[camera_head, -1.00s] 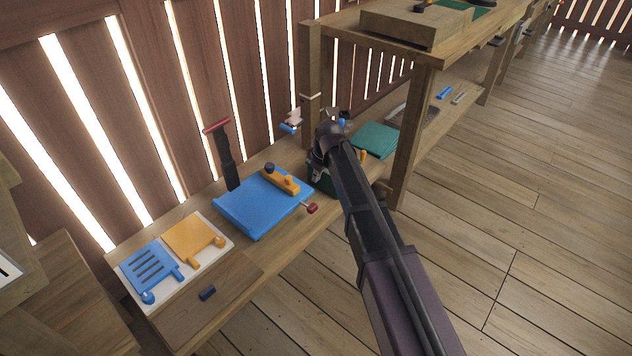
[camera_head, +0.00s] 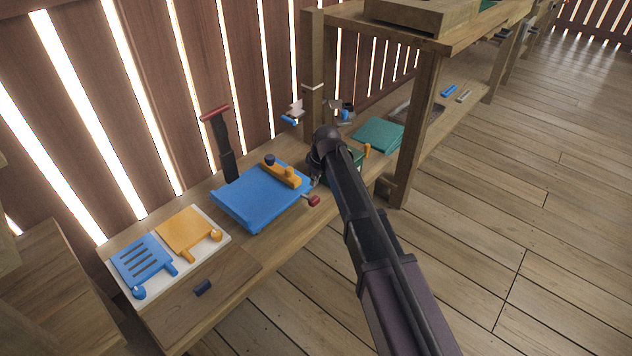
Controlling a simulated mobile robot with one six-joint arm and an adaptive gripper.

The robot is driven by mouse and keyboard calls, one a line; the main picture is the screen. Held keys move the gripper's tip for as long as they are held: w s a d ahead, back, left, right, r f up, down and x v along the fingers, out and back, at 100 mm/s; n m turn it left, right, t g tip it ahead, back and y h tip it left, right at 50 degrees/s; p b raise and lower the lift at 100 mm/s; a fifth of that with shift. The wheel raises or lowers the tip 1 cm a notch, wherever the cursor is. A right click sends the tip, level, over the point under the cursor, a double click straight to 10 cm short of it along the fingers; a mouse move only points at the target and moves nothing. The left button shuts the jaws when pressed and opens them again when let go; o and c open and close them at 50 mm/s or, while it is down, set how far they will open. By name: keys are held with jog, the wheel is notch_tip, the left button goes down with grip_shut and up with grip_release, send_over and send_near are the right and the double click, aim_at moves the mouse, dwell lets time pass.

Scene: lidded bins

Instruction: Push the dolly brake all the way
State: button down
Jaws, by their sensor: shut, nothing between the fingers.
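A small blue dolly (camera_head: 245,207) lies on the wooden bench, with a dark upright handle (camera_head: 226,150) topped by a red bar at its left back corner. A small red-tipped lever (camera_head: 313,201), seemingly the brake, sticks out at its right front side. An orange block with a dark knob (camera_head: 283,172) sits on the dolly's top. My gripper (camera_head: 315,181) is just above and behind the red lever, close to the dolly's right edge. Its fingers look shut and empty, and my arm's wrist partly hides them. I cannot tell whether they touch the lever.
A white board (camera_head: 215,248) with blue and orange hinged plates lies left of the dolly. A dark green object (camera_head: 356,157) is partly hidden behind my arm. A wooden shelf post (camera_head: 415,130) stands right of my arm. The floor in front is clear.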

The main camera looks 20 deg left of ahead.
aim_at(315, 199)
jog(key=shift+b+x, duration=0.95)
jog(key=shift+x, duration=0.25)
jog(key=shift+s+d+f+b, duration=0.1)
jog(key=shift+d+f+b, duration=0.05)
jog(key=shift+f+b, duration=0.7)
jog(key=shift+d+f+b, duration=0.1)
jog(key=shift+f+b, duration=0.75)
jog(key=shift+f, duration=0.05)
jog(key=shift+s+d+f+b, duration=0.15)
jog(key=shift+d+f+b, duration=0.1)
jog(key=shift+f+b, duration=0.45)
jog(key=shift+r, duration=0.1)
jog(key=shift+d+r, duration=0.15)
jog(key=shift+r+p, duration=0.1)
jog(key=shift+p, duration=0.25)
jog(key=p+v, duration=0.2)
jog(key=a+p+v, duration=0.1)
jog(key=p, duration=0.1)
jog(key=shift+r, duration=0.5)
jog(key=d+p+v, duration=0.1)
jog(key=p+v, duration=0.8)
jog(key=shift+r, duration=0.25)
